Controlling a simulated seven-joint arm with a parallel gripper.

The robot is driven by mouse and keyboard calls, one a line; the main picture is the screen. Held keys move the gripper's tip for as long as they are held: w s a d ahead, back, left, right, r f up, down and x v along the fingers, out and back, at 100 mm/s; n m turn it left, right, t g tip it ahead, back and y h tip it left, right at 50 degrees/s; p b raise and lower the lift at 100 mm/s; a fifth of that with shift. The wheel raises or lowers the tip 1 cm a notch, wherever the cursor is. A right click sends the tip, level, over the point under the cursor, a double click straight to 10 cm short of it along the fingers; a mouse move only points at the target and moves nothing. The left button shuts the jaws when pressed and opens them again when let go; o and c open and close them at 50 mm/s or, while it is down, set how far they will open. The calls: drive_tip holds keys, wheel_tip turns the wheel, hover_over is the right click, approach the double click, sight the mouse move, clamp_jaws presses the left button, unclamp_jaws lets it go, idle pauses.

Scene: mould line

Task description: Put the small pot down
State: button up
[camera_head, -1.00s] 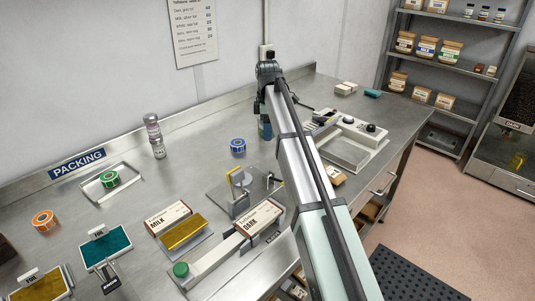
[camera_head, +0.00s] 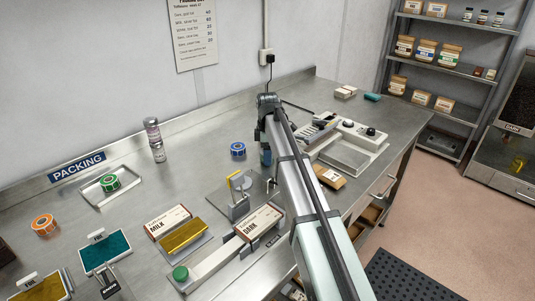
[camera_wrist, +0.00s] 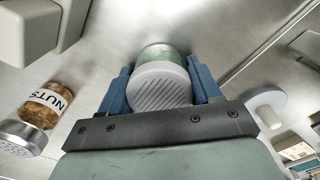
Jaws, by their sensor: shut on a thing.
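My gripper (camera_wrist: 160,88) is shut on the small pot (camera_wrist: 160,52), its two blue fingers on either side of it in the wrist view. The pot has a pale ribbed end facing the camera and a greenish, see-through body beyond it. In the head view my gripper (camera_head: 265,156) is low over the steel bench (camera_head: 205,140), right of the blue tape roll (camera_head: 238,149). The pot is mostly hidden there by my arm. I cannot tell whether it touches the bench.
A jar marked NUTS (camera_wrist: 48,104) with a metal lid is at left in the wrist view. A white knobbed thing (camera_wrist: 268,108) is at right. In the head view a grey machine (camera_head: 350,145) stands right of my arm, and a fixture (camera_head: 240,190) in front.

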drive_tip(key=shift+f, duration=0.15)
drive_tip(key=o, duration=1.1)
wheel_tip(320, 180, up, 12)
drive_tip(key=shift+r, duration=0.2)
